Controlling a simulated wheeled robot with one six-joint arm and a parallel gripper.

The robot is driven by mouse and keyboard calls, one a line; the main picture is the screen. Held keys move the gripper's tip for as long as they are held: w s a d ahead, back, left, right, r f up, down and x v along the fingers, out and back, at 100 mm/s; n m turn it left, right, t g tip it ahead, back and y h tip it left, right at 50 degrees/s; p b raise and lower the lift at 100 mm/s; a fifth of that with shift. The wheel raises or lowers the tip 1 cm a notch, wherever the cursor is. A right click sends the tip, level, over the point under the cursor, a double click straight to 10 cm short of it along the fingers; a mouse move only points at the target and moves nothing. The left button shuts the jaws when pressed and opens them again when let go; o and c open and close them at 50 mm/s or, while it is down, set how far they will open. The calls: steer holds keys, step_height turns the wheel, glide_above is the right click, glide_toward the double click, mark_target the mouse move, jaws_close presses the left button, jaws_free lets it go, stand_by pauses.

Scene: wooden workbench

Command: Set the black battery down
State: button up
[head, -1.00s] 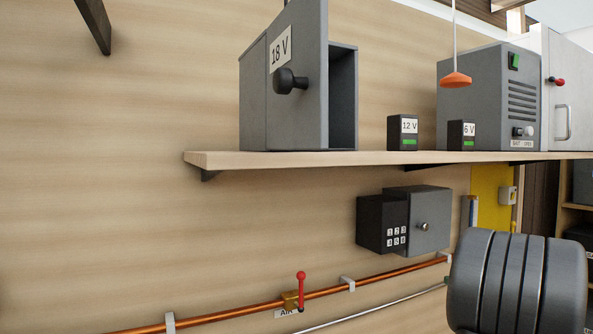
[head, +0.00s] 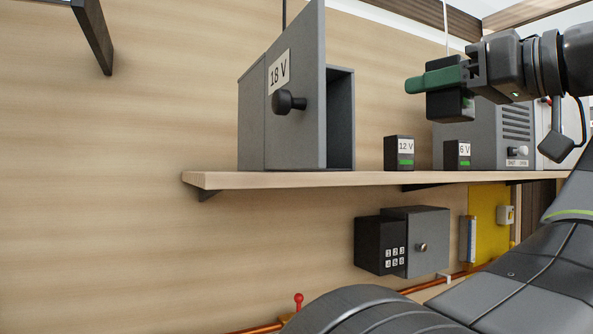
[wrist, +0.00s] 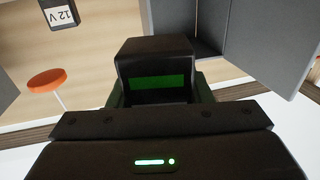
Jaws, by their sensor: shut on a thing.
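My gripper (head: 438,82) is in the upper right of the head view, its green fingers shut on a black battery (head: 446,107). The battery is held in the air above the wooden shelf (head: 290,180), clear of it. In the wrist view the same battery (wrist: 155,62) is dark with a green strip facing the camera; no voltage label shows on it. A small black 12 V battery (head: 399,160) and a 6 V battery (head: 457,160) stand upright on the shelf below.
A grey 18 V cabinet (head: 250,120) stands on the shelf's left with its door (head: 300,130) open. A grey machine (head: 488,150) stands at right, partly behind my arm. An orange disc (wrist: 46,81) shows in the wrist view. Bare shelf lies between cabinet and 12 V battery.

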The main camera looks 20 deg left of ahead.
steer(key=s+a+r+m+t+h, duration=0.2)
steer(key=s+a+t, duration=0.1)
steer(key=s+a, duration=0.35)
steer(key=shift+m, duration=0.3)
steer(key=f+x, duration=0.1)
steer(key=x, duration=0.5)
steer(key=f+x, duration=0.1)
steer(key=x, duration=0.6)
steer(key=f+p+x, duration=0.1)
steer(key=x, duration=0.6)
steer(key=shift+a, duration=0.25)
steer(key=shift+s+f, duration=0.1)
steer(key=shift+s, duration=0.1)
step_height(320, 180, down, 4)
steer(key=shift+w+r+b, duration=0.15)
steer(key=shift+r+b, duration=0.1)
steer(key=shift+b, duration=0.45)
steer(key=shift+w+a+f, duration=0.1)
steer(key=shift+f, duration=0.1)
